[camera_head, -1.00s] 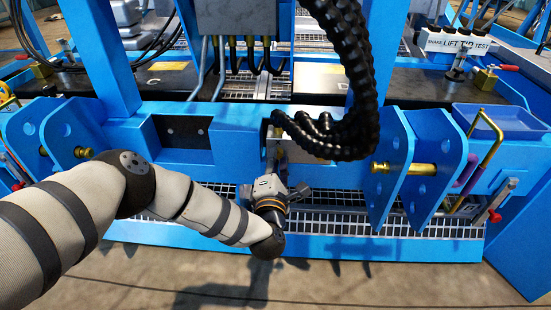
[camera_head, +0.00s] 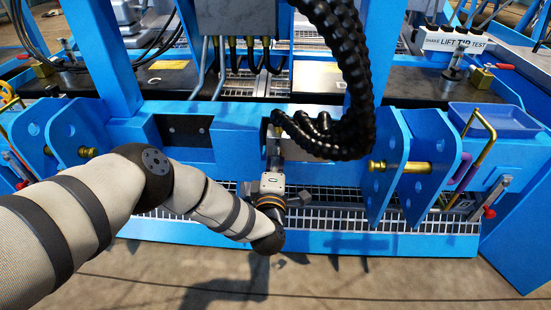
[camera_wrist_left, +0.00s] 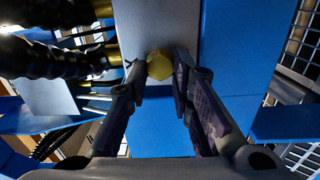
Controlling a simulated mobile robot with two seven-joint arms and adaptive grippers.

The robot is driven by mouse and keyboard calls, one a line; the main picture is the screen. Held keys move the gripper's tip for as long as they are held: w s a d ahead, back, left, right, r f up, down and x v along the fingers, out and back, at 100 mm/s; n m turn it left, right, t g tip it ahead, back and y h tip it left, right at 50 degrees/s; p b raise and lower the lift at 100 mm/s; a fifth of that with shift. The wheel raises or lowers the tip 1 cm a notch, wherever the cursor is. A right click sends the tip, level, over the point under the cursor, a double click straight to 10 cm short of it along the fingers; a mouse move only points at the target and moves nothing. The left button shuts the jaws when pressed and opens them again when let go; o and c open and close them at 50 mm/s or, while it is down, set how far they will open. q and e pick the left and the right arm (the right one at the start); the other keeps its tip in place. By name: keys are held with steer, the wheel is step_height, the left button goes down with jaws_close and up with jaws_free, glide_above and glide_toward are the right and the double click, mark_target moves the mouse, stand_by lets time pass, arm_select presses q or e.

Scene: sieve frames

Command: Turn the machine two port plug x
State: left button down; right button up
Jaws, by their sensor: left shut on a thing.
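A brass hexagonal plug (camera_wrist_left: 159,66) sits at the lower part of a grey face (camera_wrist_left: 165,22) in the left wrist view. My left gripper (camera_wrist_left: 162,78) has its two dark fingers on either side of the plug, shut on it. In the head view my left gripper (camera_head: 274,163) points up toward the blue machine (camera_head: 225,160), below the black corrugated hose. The plug itself is hidden there. My right gripper is not in view.
A thick black hose (camera_head: 350,70) hangs close above and right of my left gripper. Blue lugs with a brass pin (camera_head: 412,167) stand to the right. A blue tray (camera_head: 500,120) is at far right. Metal grating (camera_head: 340,217) lies below the machine's beam.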

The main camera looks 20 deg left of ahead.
arm_select(q)
steer(key=c, duration=1.4)
jaws_free()
steer(key=shift+a, duration=0.1)
steer(key=v, duration=1.2)
